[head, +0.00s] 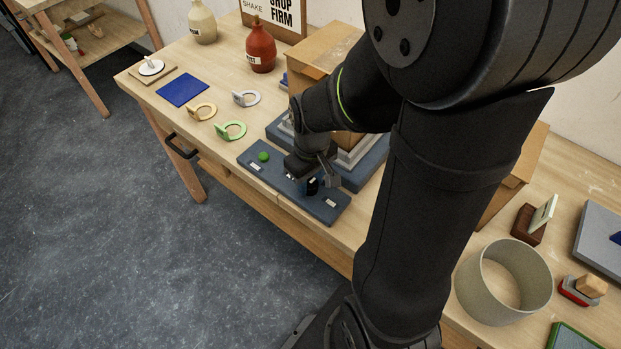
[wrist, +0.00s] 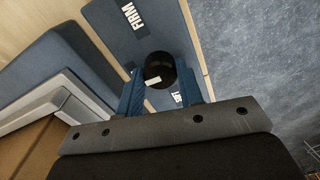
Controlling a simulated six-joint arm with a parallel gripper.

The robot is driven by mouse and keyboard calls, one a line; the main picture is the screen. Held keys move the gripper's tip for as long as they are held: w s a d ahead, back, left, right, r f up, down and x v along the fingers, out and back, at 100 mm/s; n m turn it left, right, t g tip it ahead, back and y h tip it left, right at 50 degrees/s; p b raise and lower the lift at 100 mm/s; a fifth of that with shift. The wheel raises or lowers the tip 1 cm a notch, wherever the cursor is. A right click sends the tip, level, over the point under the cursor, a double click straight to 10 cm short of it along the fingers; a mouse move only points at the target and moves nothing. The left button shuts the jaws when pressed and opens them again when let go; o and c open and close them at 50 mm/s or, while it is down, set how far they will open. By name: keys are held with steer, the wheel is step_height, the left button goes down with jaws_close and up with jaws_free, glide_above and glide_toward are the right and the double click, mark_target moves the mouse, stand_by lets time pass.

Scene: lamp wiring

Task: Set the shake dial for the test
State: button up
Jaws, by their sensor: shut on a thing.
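The shake dial is a black round knob (wrist: 158,66) with a white mark, on a blue-grey panel (wrist: 112,18). In the wrist view my gripper (wrist: 160,82) has its two blue fingers closed on either side of the dial. The white mark lies on the dial's near side, tilted slightly. A "FIRM" label (wrist: 131,14) is beyond the dial; another label (wrist: 178,98) is partly hidden by a finger. In the head view my gripper (head: 311,184) is down at the panel (head: 330,211), mostly covering the dial. A green button (head: 263,156) is at the panel's left.

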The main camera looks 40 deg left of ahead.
mark_target(313, 184)
steer(key=m, duration=1.1)
stand_by(0.3)
steer(key=shift+m, duration=0.4)
steer(key=o, duration=1)
steer(key=shift+r, duration=0.1)
step_height(313, 184, up, 17)
steer(key=shift+d+r, duration=0.15)
steer(key=shift+d, duration=0.1)
